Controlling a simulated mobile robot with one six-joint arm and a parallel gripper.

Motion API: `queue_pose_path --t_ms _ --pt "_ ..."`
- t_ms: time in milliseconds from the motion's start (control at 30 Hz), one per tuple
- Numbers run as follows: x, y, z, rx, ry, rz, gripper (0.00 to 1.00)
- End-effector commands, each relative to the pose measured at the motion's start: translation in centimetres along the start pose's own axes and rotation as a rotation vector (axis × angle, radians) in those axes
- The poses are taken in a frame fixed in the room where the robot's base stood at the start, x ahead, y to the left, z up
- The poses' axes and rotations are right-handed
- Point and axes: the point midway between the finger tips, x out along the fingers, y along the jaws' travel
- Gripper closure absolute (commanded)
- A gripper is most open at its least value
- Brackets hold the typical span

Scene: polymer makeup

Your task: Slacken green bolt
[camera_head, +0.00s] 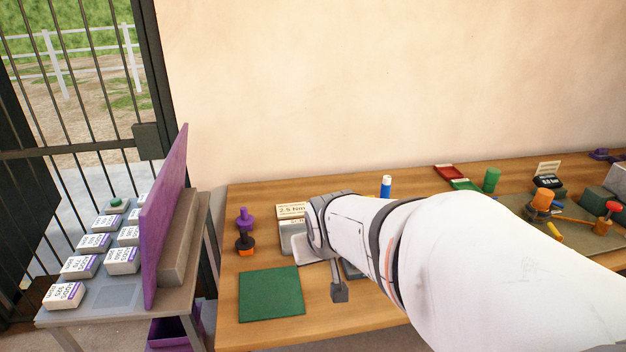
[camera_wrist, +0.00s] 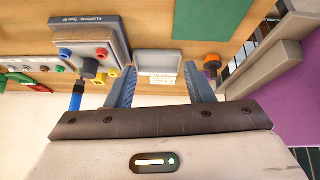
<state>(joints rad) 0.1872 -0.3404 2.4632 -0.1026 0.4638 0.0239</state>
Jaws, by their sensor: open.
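In the wrist view, a grey device (camera_wrist: 88,33) carries several small coloured bolts around a dark central knob. Red, blue and yellow bolts are on the same device. My gripper (camera_wrist: 160,69) is open and empty, its two blue-grey fingers apart over the bench beside the device. The fingers do not appear to touch the bolt. In the head view my arm hides most of the device.
A grey tray with a 2.5 Nm label (camera_head: 291,211) stands by my wrist. A blue bottle (camera_head: 386,186) and green cylinder (camera_head: 491,180) stand behind my arm. A purple panel (camera_head: 165,220) borders the left table.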

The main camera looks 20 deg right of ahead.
Motion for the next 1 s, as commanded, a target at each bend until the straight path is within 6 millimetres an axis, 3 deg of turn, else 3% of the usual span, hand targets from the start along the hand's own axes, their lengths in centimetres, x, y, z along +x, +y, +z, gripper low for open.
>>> queue_pose_path --t_ms 33,200,333,500,700,867,1000 --pt "2.4 2.1 -1.5 0.032 0.063 0.035 0.52" --pt "7.1 8.7 -6.7 0.092 0.322 0.124 0.52" --pt "9.9 13.4 -9.2 0.115 0.515 0.141 0.52" --pt "12.0 19.0 -10.4 0.136 0.75 0.148 0.52" --pt "12.6 22.8 -10.1 0.151 0.939 0.127 0.52" --pt "12.6 23.8 -10.1 0.155 1.001 0.115 0.52" --pt "13.1 24.1 -11.3 0.153 1.01 0.112 0.52"
